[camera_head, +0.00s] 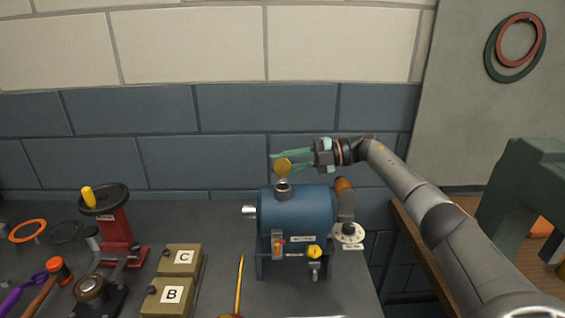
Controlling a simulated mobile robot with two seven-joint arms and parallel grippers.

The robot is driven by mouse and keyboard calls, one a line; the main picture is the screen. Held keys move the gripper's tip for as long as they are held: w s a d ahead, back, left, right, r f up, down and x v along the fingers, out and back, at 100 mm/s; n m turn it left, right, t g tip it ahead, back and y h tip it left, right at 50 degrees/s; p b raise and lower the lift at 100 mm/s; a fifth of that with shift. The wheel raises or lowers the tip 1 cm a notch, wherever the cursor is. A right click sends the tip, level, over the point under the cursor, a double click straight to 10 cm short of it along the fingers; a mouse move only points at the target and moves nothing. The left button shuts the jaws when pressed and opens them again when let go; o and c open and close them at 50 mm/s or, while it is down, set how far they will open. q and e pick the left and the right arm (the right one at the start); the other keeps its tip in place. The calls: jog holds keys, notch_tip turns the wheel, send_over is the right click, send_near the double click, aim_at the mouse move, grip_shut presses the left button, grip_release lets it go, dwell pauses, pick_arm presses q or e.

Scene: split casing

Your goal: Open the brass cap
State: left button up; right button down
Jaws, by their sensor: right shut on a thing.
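The brass cap (283,168) is a round gold disc on top of the blue casing (298,212). It stands on edge with its face toward me, above the short metal neck (283,190). I cannot see how it joins the neck. My right gripper (280,161) reaches in from the right, and its green fingers are shut on the cap. The cap partly covers the far fingertips. My left gripper is not in view.
A wall is close behind.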

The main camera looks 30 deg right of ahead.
jog(key=c, duration=0.7)
grip_release()
jog(key=shift+d, duration=0.15)
jog(key=b+v, duration=0.3)
jog(key=v, duration=0.7)
jog(key=shift+s+d, duration=0.15)
jog(key=shift+d, duration=0.1)
jog(key=shift+b+v, duration=0.3)
jog(key=shift+v, duration=0.55)
